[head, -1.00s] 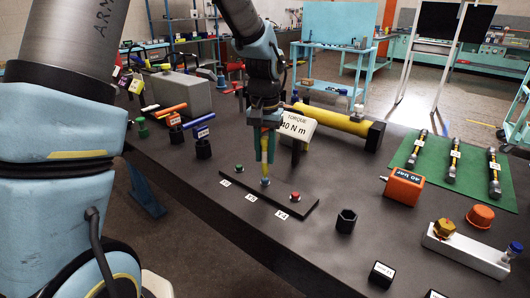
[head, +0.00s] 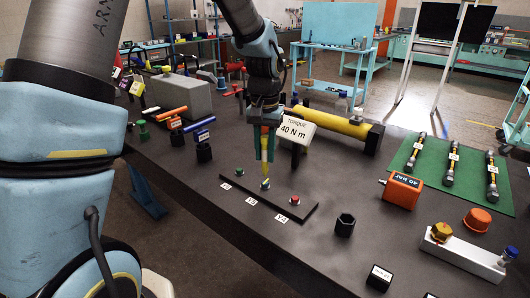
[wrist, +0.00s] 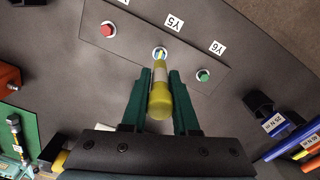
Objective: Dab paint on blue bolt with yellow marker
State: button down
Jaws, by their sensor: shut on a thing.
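My gripper (head: 265,143) is shut on the yellow marker (head: 264,168) and holds it upright, point down, over the dark plate (head: 310,209). The blue bolt (head: 265,184) is the middle one on the plate, right under the marker. In the wrist view the marker (wrist: 160,100) lies between the green fingers (wrist: 160,82). The blue bolt (wrist: 160,53) shows just past it, in a white ring. Yellow shows against its blue; I cannot tell whether this is paint or the marker's tip, nor whether they touch.
A green bolt (head: 239,171) and a red bolt (head: 295,200) stand on either side on the plate, labelled Y6 and Y4. The white torque sign (head: 297,128) is close behind my gripper. A black hex socket (head: 345,225) and an orange box (head: 401,191) stand to the right.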

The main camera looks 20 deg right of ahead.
aim_at(265, 136)
jog(key=shift+r+p, duration=1.5)
jog(key=shift+r, duration=0.5)
